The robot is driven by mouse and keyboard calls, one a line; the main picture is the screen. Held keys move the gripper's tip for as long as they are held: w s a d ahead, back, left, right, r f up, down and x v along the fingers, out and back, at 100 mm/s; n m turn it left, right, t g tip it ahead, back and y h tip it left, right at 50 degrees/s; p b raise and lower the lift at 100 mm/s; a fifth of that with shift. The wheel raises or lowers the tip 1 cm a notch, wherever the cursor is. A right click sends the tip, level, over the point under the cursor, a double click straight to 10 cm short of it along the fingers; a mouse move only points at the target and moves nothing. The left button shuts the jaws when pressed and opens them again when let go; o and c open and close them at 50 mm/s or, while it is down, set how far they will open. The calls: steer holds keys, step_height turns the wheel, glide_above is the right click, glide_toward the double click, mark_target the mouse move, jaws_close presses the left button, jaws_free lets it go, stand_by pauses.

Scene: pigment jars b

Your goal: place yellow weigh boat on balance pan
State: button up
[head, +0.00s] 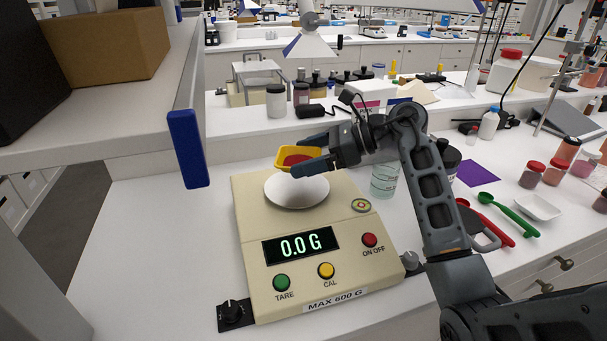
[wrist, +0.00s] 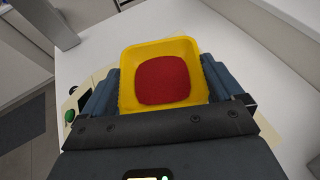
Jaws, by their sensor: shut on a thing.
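The yellow weigh boat (head: 284,153) holds red powder (wrist: 162,80). My gripper (head: 308,156) is shut on the boat, with a finger on either side of it. In the wrist view the boat (wrist: 185,48) sits level between the two blue-grey fingers. In the head view the boat appears just above the back part of the round white balance pan (head: 297,195). The balance (head: 330,278) reads 0.0 G. The wrist view does not show the pan, as the boat and gripper cover it.
The bench left of the balance is clear.

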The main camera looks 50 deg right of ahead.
mark_target(304, 187)
steer(key=shift+w+a+f, duration=0.2)
steer(key=shift+a+f, duration=0.2)
steer(key=shift+f+b, duration=0.95)
steer(key=shift+f, duration=0.9)
steer(key=shift+f, duration=0.2)
steer(key=o, duration=0.6)
steer(key=shift+c, duration=0.2)
steer(key=shift+o, duration=0.5)
steer(key=shift+r, duration=0.15)
